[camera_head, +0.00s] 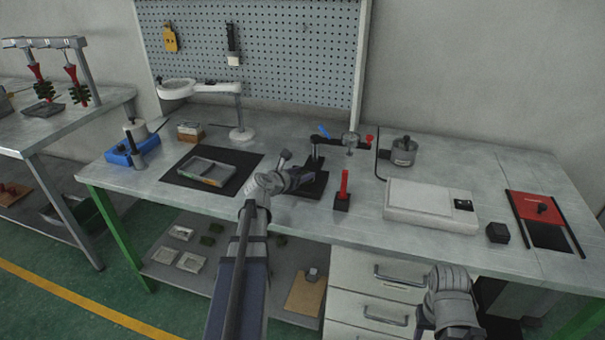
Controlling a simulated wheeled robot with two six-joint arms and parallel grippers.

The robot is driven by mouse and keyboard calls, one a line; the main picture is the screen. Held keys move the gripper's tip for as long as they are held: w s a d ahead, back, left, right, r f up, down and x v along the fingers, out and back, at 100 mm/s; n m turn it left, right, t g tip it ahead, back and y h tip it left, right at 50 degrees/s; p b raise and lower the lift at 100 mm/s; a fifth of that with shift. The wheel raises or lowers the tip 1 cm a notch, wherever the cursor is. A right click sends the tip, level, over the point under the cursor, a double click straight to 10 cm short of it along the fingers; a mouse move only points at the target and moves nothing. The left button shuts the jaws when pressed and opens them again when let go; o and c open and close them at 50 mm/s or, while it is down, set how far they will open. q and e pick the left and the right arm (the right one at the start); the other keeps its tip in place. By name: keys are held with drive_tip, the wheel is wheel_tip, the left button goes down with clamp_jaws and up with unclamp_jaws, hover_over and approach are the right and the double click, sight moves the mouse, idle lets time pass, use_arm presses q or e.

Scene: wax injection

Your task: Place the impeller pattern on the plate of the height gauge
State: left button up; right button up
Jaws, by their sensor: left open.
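A red upright piece on a black block (342,203) stands just right of the plate. A grey tray (203,178) on a black mat lies left. A white scale (430,205), small pot (403,152) and red board (535,207) are right. A lamp (240,130) stands behind.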

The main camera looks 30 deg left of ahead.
use_arm(q)
drive_tip(key=p+v, duration=0.4)
drive_tip(key=v, duration=0.7)
drive_tip(key=shift+s+r, duration=0.2)
drive_tip(key=shift+s, duration=0.1)
drive_tip(key=shift+a, duration=0.1)
idle(0.6)
